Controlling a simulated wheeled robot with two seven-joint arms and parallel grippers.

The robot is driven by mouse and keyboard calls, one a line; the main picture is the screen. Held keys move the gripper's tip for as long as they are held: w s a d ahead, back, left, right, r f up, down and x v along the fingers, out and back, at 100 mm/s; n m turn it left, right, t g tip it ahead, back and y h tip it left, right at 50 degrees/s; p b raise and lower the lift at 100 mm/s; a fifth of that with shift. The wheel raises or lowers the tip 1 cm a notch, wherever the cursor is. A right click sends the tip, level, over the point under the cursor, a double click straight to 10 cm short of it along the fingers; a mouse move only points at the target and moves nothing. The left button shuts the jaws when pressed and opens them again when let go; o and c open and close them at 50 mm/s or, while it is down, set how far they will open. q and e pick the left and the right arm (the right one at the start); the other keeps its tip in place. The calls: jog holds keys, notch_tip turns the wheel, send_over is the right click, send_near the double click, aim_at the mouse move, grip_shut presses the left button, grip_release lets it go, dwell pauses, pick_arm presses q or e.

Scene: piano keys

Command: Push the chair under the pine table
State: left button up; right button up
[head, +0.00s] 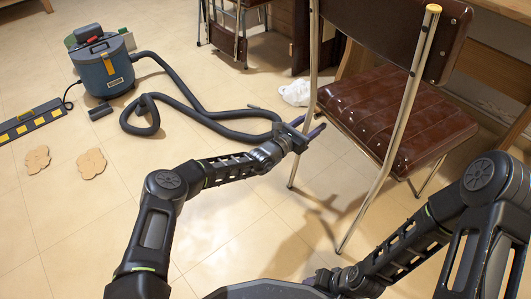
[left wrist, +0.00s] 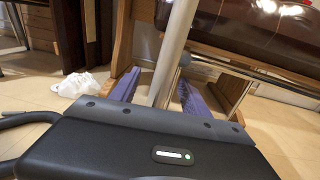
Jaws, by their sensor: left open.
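The chair (head: 402,118) has a dark brown padded seat, a brown backrest and metal legs. It stands upright, its back towards me. The pine table (head: 490,62) is at the right edge, beyond the chair and partly cut off. My left gripper (head: 311,128) is beside the chair's left upright. In the left wrist view, its purple fingers (left wrist: 160,92) are apart, with a silver chair leg (left wrist: 172,60) showing between them; contact cannot be told. My right gripper (head: 318,281) is low at the bottom, mostly hidden, near the foot of the chair's nearer leg.
A blue-grey vacuum cleaner (head: 103,68) stands at upper left; its hose (head: 190,105) runs towards my left gripper. A white crumpled item (head: 296,93) lies behind the gripper. Two brown flat pieces (head: 91,164) and a yellow-marked bar (head: 30,122) lie on the left floor.

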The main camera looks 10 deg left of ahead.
pick_arm(q)
jog(key=shift+a, duration=0.1)
pick_arm(e)
jog(key=shift+s+a, duration=0.1)
jog(key=shift+s, duration=0.25)
pick_arm(q)
jog(key=p, duration=0.1)
jog(key=s+a+p, duration=0.1)
jog(key=p, duration=0.1)
jog(key=shift+s+a+r, duration=0.1)
jog(key=shift+s+r, duration=0.1)
jog(key=shift+r, duration=0.1)
jog(key=p+v, duration=0.7)
jog(key=shift+f, duration=0.1)
jog(key=shift+s+a+f+p, duration=0.25)
jog(key=shift+s+a+p, duration=0.1)
jog(key=shift+s, duration=0.15)
pick_arm(e)
notch_tip(320, 180, up, 11)
jog(key=shift+s, duration=0.3)
